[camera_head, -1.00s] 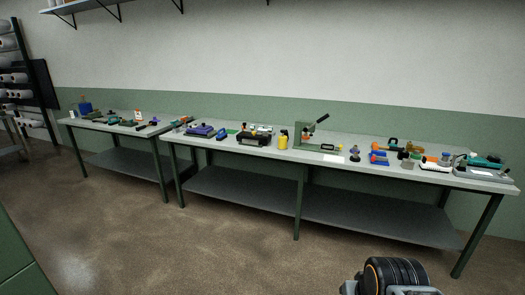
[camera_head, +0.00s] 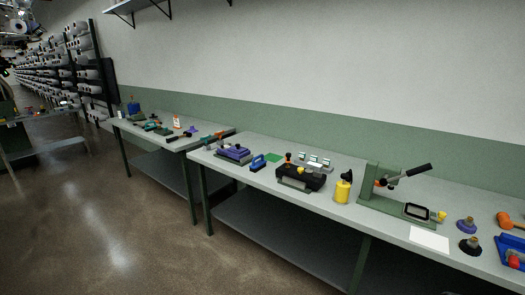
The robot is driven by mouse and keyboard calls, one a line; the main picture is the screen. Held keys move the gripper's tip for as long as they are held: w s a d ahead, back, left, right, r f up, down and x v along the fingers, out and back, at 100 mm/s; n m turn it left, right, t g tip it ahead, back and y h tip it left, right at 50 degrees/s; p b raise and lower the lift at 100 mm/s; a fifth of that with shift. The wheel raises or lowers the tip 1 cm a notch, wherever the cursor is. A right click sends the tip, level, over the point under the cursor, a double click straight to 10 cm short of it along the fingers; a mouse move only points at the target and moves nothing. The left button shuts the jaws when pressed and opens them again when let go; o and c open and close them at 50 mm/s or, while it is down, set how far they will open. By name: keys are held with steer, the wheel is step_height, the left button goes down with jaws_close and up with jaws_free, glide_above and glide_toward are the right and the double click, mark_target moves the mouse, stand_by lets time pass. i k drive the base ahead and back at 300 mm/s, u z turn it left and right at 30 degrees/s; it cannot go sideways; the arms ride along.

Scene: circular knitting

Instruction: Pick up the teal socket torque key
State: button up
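I cannot single out the teal socket torque key for sure; the tools are small at this distance. Small teal pieces lie on the left bench (camera_head: 172,143): one teal item (camera_head: 157,129) among dark tools near its middle, and a teal-and-orange long tool (camera_head: 213,138) near its right end. My gripper is not in view.
The long bench (camera_head: 310,208) holds a purple device (camera_head: 233,153), a black box device (camera_head: 300,177), a yellow bottle (camera_head: 343,188) and a green lever press (camera_head: 385,197). Bare floor (camera_head: 120,220) lies in front. Racks of white cones (camera_head: 60,60) stand at far left.

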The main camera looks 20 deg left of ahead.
mark_target(205, 138)
steer(key=u, duration=1.75)
steer(key=i, duration=2.05)
steer(key=z, duration=0.75)
